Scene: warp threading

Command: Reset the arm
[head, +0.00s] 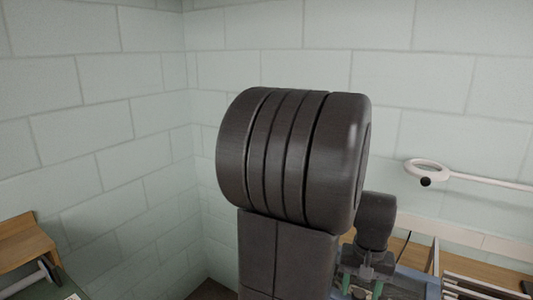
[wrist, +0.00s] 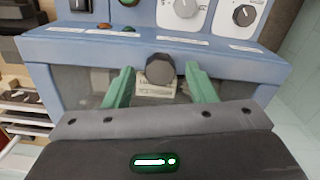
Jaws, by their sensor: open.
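My gripper (wrist: 159,69) has two green fingers spread apart in the wrist view, with nothing held between them. A dark round knob on the front of a blue machine (wrist: 50,50) shows between the fingertips. I cannot tell whether the fingers touch the knob. In the head view my gripper (head: 362,286) is low at right of centre, with its green fingers partly in view. My dark arm links fill the middle of that view and hide what lies behind them.
The blue machine carries white dials (wrist: 182,12) and coloured buttons on top. A white ring-shaped lamp (head: 427,169) extends from the right. Slatted racks (head: 475,288) are at lower right. A wooden piece (head: 25,243) is at lower left. Pale block walls stand behind.

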